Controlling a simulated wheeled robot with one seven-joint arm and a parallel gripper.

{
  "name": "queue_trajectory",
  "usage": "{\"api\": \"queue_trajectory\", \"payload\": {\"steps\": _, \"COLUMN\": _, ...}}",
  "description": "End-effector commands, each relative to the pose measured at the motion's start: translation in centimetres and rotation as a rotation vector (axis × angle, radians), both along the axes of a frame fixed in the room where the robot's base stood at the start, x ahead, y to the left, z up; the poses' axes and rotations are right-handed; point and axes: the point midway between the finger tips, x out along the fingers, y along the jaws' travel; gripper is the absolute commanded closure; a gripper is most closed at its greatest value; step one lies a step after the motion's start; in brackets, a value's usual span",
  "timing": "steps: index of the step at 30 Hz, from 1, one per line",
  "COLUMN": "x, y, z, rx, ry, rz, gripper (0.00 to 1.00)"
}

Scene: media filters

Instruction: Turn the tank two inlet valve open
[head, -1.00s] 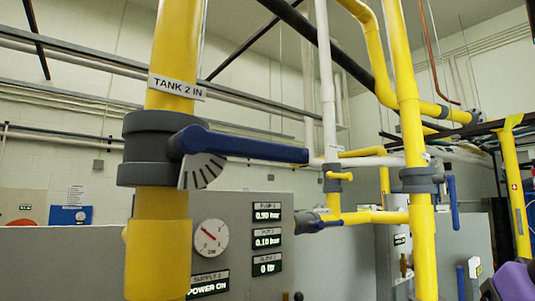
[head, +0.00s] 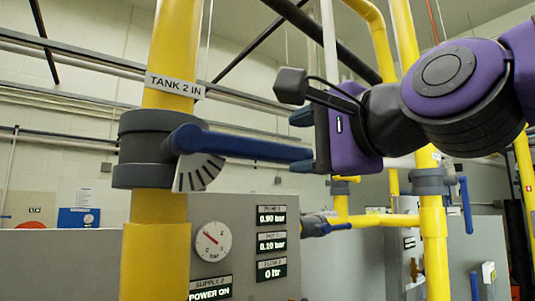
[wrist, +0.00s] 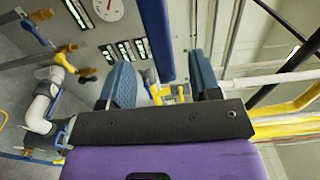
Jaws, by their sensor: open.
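The tank two inlet valve (head: 145,150) is a dark grey body on a thick yellow vertical pipe, under a label (head: 174,86) reading "TANK 2 IN". Its blue lever (head: 245,146) points right, across the pipe, with a white fan-shaped scale plate (head: 199,172) below its hub. My gripper (head: 300,141) is open at the lever's free end, one blue finger above it and one below. In the wrist view, the lever (wrist: 157,38) runs down between the two spread fingers, with a gap on each side. I cannot tell whether the lever tip touches anything.
A grey panel behind carries a round gauge (head: 210,242) and lit displays (head: 271,242). A second yellow pipe (head: 433,220) with a blue-handled valve (head: 465,205) stands right, below my arm. More yellow and white pipes lie behind. Space left of the valve is clear.

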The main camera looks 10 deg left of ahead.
Motion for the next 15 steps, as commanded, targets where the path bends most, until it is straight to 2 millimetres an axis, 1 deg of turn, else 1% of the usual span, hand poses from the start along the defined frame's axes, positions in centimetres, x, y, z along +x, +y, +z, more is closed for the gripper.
{"api": "queue_trajectory", "payload": {"steps": 1, "x": 0.6, "y": 0.7, "z": -0.1, "rx": -0.003, "ry": 0.001, "rz": 0.001, "gripper": 0.43}}
{"api": "queue_trajectory", "payload": {"steps": 9, "x": 3.4, "y": 4.0, "z": -0.1, "rx": -0.004, "ry": 0.000, "rz": 0.000, "gripper": 0.43}}
{"api": "queue_trajectory", "payload": {"steps": 15, "x": 5.0, "y": 5.8, "z": -0.1, "rx": -0.005, "ry": 0.000, "rz": 0.000, "gripper": 0.43}}
